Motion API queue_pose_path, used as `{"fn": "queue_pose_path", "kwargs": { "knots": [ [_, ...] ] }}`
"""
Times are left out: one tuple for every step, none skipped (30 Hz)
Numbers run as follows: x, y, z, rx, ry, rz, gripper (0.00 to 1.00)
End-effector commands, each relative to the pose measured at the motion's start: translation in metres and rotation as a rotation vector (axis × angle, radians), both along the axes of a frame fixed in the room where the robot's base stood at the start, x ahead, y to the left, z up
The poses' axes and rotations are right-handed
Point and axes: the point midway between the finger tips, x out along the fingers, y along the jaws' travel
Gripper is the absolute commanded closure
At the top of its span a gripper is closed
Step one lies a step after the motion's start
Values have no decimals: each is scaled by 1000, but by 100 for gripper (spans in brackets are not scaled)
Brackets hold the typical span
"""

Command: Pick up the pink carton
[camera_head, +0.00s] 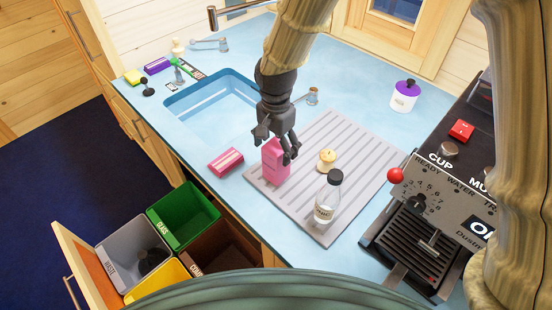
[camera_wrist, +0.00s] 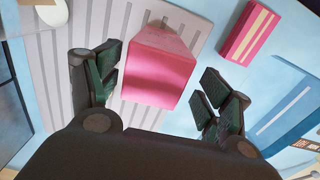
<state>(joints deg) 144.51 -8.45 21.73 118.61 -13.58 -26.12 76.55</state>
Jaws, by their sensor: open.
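The pink carton (camera_head: 274,163) stands upright on the left part of the grey ribbed drainboard (camera_head: 312,211). My gripper (camera_head: 277,150) is over the carton's top, with fingers on either side of it in the head view. In the wrist view the carton (camera_wrist: 158,68) sits between the two open fingers (camera_wrist: 157,95), with gaps visible on both sides. The fingers partly hide the carton's right upper side in the head view. I cannot tell whether any finger touches it.
A pink striped box (camera_head: 226,162) lies left of the drainboard, by the sink (camera_head: 185,97). A clear bottle with a dark cap (camera_head: 327,198) and a small yellowish pot (camera_head: 327,160) stand on the drainboard. A coffee machine (camera_head: 430,215) is at right. Open bins (camera_head: 183,214) are below the counter.

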Motion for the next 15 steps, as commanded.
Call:
{"fn": "queue_pose_path", "kwargs": {
  "knots": [
    [0,0,0,-1,1,1,21],
    [-1,0,-1,-1,1,1,21],
    [-1,-1,-4,-1,1,1,21],
    [-2,-1,-6,-1,1,1,21],
    [-1,-1,-8,0,1,0,21],
    [-1,-1,-12,-1,2,0,21],
    [-1,-2,-15,-1,2,1,21],
    [0,-2,-18,-2,3,1,21],
    [0,-2,-22,-1,2,0,21],
    [0,-2,-24,-1,2,-1,21],
    [0,-3,-27,-1,3,0,21],
    [0,-2,-32,-2,2,1,21],
    [0,-2,-35,-1,1,2,21],
    [0,-2,-38,-2,1,1,21],
    [0,-2,-41,-2,1,1,21]
  ]
}}
